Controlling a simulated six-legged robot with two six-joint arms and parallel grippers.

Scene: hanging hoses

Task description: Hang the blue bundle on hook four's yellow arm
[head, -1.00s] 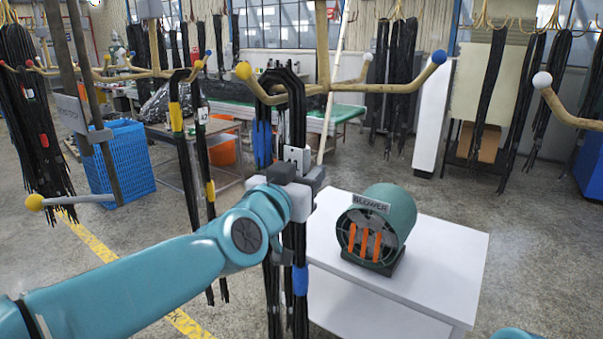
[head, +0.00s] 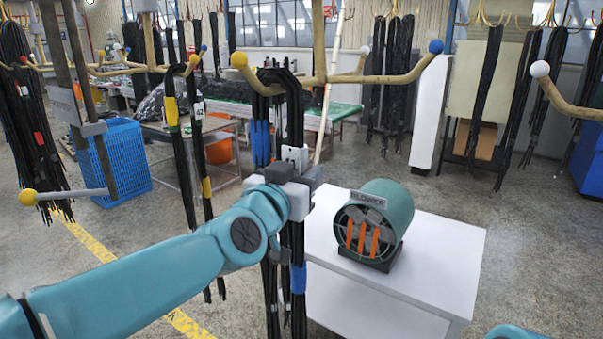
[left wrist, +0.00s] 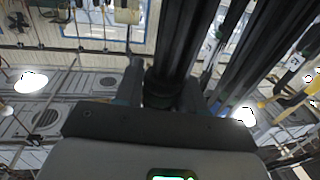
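The blue bundle (head: 261,143) is a looped bunch of black hoses with blue bands. Its top bend lies over the yellow-tipped arm (head: 240,60) of the middle hook, and its two legs hang down. I cannot tell whether its weight rests on that arm. No hook number is readable. My left gripper (head: 296,180) is shut on the bundle's right leg below the arm. The left wrist view shows black hose (left wrist: 178,60) between its fingers. A lower blue band (head: 299,279) shows beneath the gripper. My right gripper is not in view.
The same hook has blue-tipped (head: 436,46) and white-tipped arms (head: 365,50). A yellow-banded bundle (head: 172,110) hangs close on the left. A green blower (head: 385,215) stands on a white table (head: 450,262) at right. A blue crate (head: 124,160) stands at left.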

